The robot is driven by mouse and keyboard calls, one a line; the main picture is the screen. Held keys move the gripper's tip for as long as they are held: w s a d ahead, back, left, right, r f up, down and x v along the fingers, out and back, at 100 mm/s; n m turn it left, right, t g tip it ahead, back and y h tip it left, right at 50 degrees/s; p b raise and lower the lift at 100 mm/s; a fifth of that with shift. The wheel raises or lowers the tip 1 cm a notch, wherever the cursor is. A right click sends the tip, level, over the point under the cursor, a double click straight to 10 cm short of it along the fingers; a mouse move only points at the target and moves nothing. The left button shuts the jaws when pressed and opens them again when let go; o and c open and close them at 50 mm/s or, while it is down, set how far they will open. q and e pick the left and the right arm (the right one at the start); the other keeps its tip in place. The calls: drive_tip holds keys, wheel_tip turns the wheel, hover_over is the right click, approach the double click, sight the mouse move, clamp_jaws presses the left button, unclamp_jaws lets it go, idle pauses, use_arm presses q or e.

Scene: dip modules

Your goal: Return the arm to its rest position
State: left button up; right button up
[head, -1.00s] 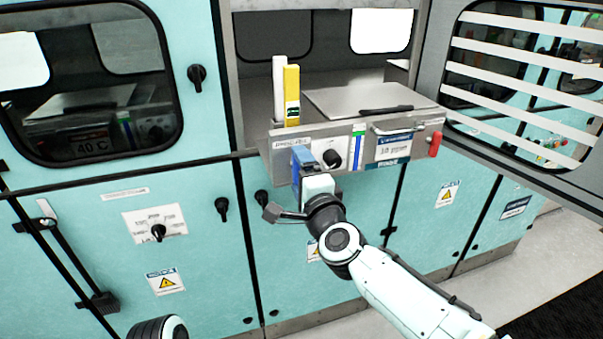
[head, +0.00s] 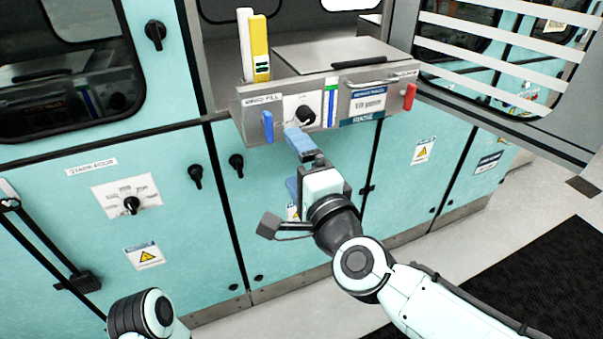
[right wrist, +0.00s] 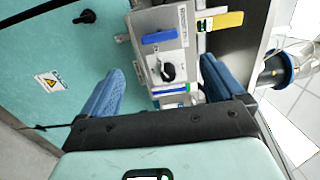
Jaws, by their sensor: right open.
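My right gripper (head: 298,167) is in front of and below the metal control panel (head: 243,122). Its blue fingers stand apart with nothing between them, and they also show in the right wrist view (right wrist: 162,72). The blue handle (head: 267,126) hangs upright at the panel's left end, apart from the fingers. It lies across the view ahead of the gripper in the right wrist view (right wrist: 159,36). A black knob (head: 305,116) sits to its right. Part of my left arm shows at the bottom left; its gripper is out of view.
A red handle (head: 409,96) is at the panel's right end. A yellow block (head: 260,48) and a metal lid (head: 330,53) are above the panel. Teal cabinet doors (head: 215,265) stand below. A slatted door (head: 500,60) is swung out at right. Floor is free at lower right.

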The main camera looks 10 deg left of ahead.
drive_tip(key=shift+v, duration=1.05)
